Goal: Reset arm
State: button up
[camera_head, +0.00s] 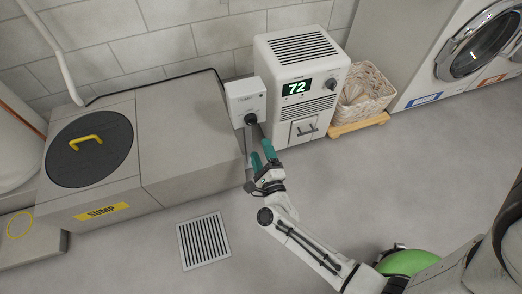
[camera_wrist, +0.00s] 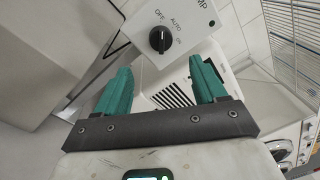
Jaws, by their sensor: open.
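My gripper (camera_head: 261,150) is at the end of my outstretched arm, in front of a white control box (camera_head: 246,102). In the wrist view my gripper (camera_wrist: 161,78) has its two teal fingers wide apart, with nothing between them. The control box (camera_wrist: 190,22) is ahead of the fingers, with a black rotary knob (camera_wrist: 160,39) marked OFF, AUTO and ON. The knob is beyond the fingertips and looks apart from them. Its exact setting is hard to tell. In the head view the knob (camera_head: 251,119) is just above the fingertips.
A grey sump cabinet (camera_head: 190,130) with a black round lid (camera_head: 91,148) stands left. A white dehumidifier (camera_head: 298,80) reading 72 stands right of the box. A wicker basket (camera_head: 366,95) and a washer (camera_head: 480,45) are farther right. A drain grate (camera_head: 203,241) lies in open floor.

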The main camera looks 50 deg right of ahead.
dwell(0.3)
jog(key=w+a+r+n+g+y, duration=0.1)
jog(key=w+a+r+n+y, duration=0.15)
jog(key=a+n+y, duration=1.4)
jog(key=s+d+r+n+g+h, duration=0.1)
jog(key=s+d+n+g+h, duration=0.25)
jog(key=s+n+g, duration=0.5)
jog(key=s+d+r+n+g+h, duration=0.15)
jog(key=s+d+n+g, duration=0.3)
jog(key=s, duration=0.65)
notch_tip(320, 180, up, 31)
jog(key=n+p, duration=0.1)
jog(key=p, duration=3)
jog(key=shift+s, duration=0.45)
